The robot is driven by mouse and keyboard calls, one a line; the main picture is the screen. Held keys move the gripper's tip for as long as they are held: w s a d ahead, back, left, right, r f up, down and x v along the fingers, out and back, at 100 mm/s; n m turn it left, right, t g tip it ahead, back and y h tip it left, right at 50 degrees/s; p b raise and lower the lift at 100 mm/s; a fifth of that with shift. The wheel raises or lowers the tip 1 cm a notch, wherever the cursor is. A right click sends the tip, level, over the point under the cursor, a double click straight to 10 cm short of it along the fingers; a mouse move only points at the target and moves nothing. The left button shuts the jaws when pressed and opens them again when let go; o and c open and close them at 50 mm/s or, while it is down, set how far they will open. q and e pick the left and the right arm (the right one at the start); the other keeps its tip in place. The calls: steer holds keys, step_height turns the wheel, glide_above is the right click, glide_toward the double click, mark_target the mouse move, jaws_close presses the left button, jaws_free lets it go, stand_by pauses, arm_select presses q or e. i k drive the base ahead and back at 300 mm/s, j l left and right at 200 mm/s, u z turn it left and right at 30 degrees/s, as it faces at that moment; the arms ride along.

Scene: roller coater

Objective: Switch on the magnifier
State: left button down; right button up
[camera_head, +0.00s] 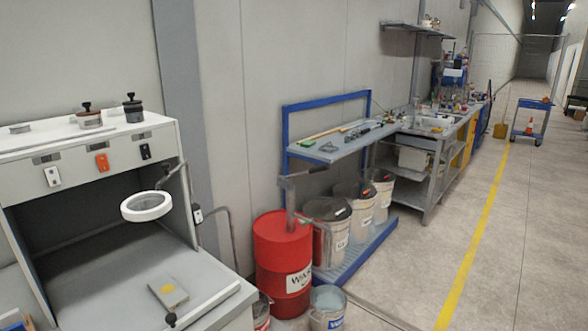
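The magnifier (147,206) is a white ring-shaped head on a dark jointed arm. It hangs at the right side of a light grey cabinet's open bay, above the work surface, and its ring appears unlit. I cannot tell which, if any, belongs to the magnifier. Neither of my grippers is in view.
A small plate with a yellow patch (169,291) lies on the work surface (110,285). Right of the cabinet stand a red drum (283,255), a bucket (327,308) and several bins under a blue-framed bench. The floor (420,255) further right is clear.

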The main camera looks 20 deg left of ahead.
mark_target(197, 216)
steer(key=u, duration=1.45)
